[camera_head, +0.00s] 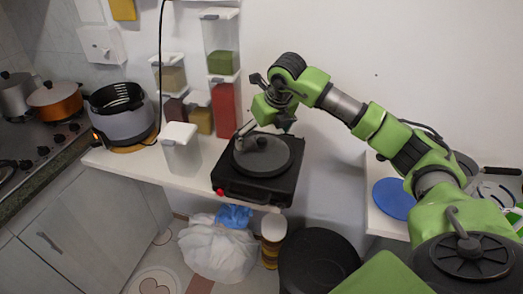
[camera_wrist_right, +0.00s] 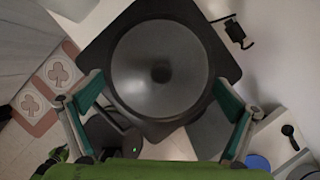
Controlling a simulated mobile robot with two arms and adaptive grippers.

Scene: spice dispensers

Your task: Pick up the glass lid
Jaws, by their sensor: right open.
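The glass lid (camera_head: 270,160) is a dark grey round disc with a small knob in the middle. It lies flat on a black square hotplate (camera_head: 228,182) with a red knob at its front corner. In the right wrist view the lid (camera_wrist_right: 160,45) fills the upper middle, and its knob (camera_wrist_right: 161,74) shows as a dark spot. My right gripper (camera_head: 262,132) is above the lid, pointing down. My left gripper is not in view.
A clear container with a white lid (camera_head: 181,150) stands left of the hotplate. Spice dispensers (camera_head: 223,105) hang on the wall behind. A grey fryer (camera_head: 122,115) is farther left. A white bag (camera_head: 217,252) and a black bin (camera_head: 317,262) are on the floor.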

